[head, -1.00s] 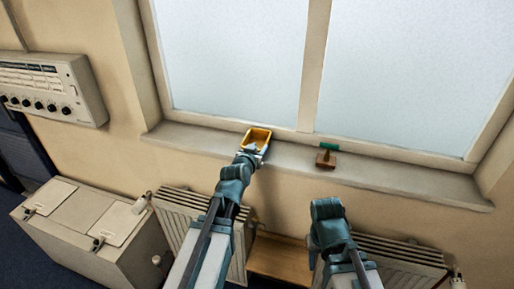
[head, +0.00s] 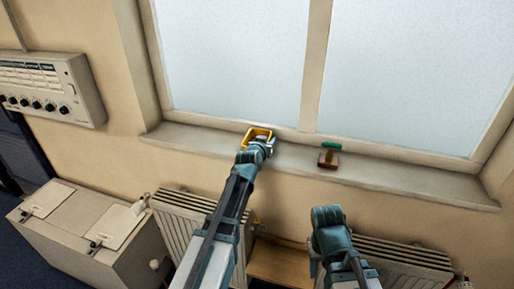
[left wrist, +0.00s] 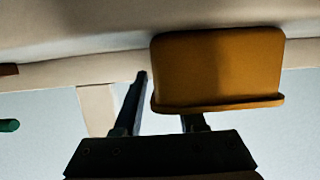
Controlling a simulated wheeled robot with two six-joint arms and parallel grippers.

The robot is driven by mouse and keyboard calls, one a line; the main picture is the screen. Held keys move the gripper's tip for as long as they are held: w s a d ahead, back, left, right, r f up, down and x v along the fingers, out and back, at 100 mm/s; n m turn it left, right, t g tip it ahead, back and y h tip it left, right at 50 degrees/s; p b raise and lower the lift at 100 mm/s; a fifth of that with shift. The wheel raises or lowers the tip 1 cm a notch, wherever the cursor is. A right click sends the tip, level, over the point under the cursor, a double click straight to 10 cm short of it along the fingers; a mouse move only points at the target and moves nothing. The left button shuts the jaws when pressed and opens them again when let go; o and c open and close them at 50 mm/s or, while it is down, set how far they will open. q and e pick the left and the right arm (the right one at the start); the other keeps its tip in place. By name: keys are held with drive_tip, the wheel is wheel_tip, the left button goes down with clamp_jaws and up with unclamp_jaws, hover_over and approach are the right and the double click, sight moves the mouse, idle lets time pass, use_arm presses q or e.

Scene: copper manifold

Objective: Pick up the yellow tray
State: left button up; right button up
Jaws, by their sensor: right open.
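The yellow tray (head: 257,133) is on the windowsill in front of the left window pane. My left gripper (head: 268,146) is at its near right side in the head view. In the left wrist view, the tray (left wrist: 217,68) covers the end of one finger, while the other finger (left wrist: 133,100) stands apart beside the tray's edge. The two fingers are spread, so the gripper looks open. Whether it touches the tray is unclear. My right gripper (head: 327,214) is low in front of the wall, away from the tray; its fingers are hidden by the wrist.
A brown block with a green handle (head: 329,157) stands on the windowsill (head: 400,176) to the right of the tray. Below are radiators (head: 185,218) and a beige cabinet (head: 85,232). A control box (head: 50,88) hangs on the wall. The sill between tray and block is clear.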

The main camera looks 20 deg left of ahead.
use_arm(q)
drive_tip(key=shift+s, duration=0.1)
clamp_jaws()
idle(1.2)
